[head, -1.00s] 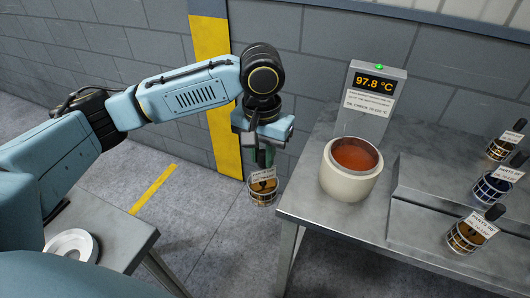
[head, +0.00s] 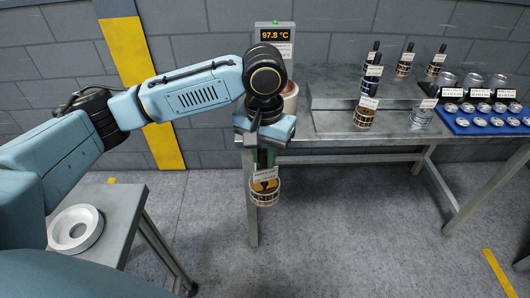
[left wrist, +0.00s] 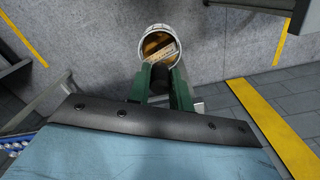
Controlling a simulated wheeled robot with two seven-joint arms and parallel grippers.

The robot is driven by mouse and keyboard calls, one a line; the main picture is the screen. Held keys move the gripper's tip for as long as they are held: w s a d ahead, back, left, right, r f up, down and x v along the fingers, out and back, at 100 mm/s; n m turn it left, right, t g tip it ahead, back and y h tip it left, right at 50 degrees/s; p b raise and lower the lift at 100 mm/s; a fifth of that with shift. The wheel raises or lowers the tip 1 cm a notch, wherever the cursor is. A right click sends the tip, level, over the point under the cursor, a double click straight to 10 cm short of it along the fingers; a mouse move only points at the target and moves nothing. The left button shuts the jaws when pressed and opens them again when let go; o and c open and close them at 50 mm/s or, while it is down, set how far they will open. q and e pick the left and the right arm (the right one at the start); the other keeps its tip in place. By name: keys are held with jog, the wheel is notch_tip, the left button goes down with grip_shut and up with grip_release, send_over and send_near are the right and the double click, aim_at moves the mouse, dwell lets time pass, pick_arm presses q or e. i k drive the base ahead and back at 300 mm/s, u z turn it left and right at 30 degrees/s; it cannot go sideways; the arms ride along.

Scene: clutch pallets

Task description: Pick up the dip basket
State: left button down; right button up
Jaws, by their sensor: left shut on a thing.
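My left gripper (head: 265,158) points down and is shut on the dark handle of a dip basket (head: 265,192). The basket is a small round metal basket with brown-orange contents and a white label. It hangs roughly upright above the grey floor, in front of the bench's left leg. In the left wrist view the green fingers (left wrist: 160,88) grip the dark handle, and the round basket (left wrist: 159,46) shows beyond them. My right gripper is not in view.
A steel bench (head: 335,150) holds several other labelled baskets (head: 365,117), a blue tray (head: 485,122) of round tins and a display (head: 274,37) reading 97.8 °C. A cream pot (head: 291,100) is partly hidden by my arm.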

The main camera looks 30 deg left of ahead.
aim_at(421, 116)
jog(key=z, duration=0.85)
jog(key=i, duration=0.8)
jog(key=u, duration=0.6)
